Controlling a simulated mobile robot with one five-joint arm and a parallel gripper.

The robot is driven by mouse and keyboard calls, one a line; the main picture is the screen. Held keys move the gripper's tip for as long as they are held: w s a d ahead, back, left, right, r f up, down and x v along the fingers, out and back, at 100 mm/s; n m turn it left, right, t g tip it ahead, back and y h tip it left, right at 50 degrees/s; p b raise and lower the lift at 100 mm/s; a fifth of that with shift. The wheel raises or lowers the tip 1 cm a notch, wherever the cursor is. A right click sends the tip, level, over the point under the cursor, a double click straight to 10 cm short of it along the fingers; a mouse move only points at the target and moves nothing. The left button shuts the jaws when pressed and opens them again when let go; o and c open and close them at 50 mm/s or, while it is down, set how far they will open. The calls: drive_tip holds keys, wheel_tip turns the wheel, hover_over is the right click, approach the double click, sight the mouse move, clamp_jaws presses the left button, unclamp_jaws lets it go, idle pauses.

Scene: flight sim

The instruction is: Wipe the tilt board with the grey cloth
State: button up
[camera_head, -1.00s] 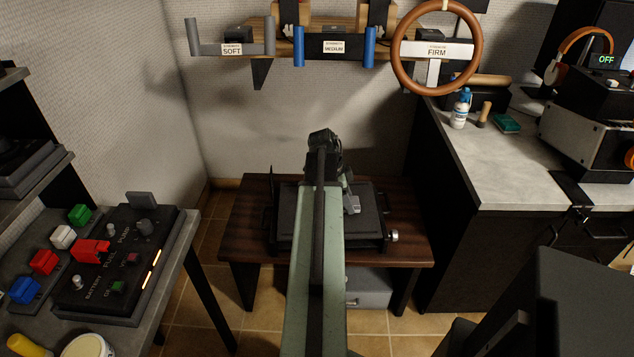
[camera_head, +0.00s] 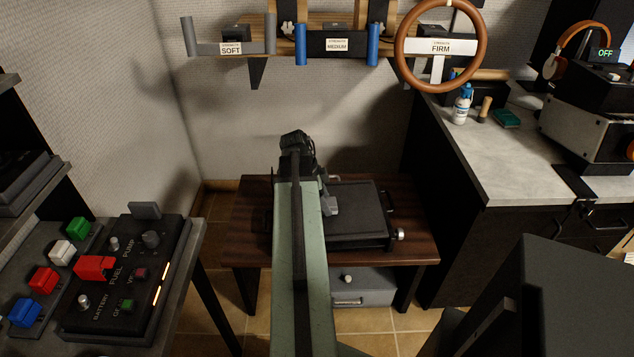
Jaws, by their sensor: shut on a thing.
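The tilt board (camera_head: 362,222) is a flat black panel in a dark frame, with a silver knob at its front right corner. It lies on a low brown wooden table. My green arm reaches over its left side and hides that part. My gripper (camera_head: 326,192) is small and mostly hidden behind the arm's end, over the board's left part. It is shut on a light grey piece, which looks like the grey cloth (camera_head: 331,207). The cloth is at or just above the board's surface; I cannot tell whether it touches.
The wooden table (camera_head: 415,235) has a grey box (camera_head: 365,290) beneath it. A switch console (camera_head: 125,280) stands at the left. A grey-topped counter (camera_head: 490,160) with a bottle (camera_head: 462,104) stands at the right.

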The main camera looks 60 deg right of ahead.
drive_tip(key=shift+w+a, duration=0.25)
drive_tip(key=shift+w, duration=0.1)
drive_tip(key=p+v, duration=0.3)
drive_tip(key=shift+s+d+r, duration=0.15)
drive_tip(key=shift+s+r, duration=0.05)
drive_tip(key=shift+r, duration=0.1)
wheel_tip(320, 180, up, 4)
drive_tip(key=p, duration=0.4)
drive_tip(key=shift+s+d+r, duration=0.1)
drive_tip(key=shift+s+r, duration=0.05)
drive_tip(key=shift+r, duration=0.05)
drive_tip(key=shift+s+f, duration=0.1)
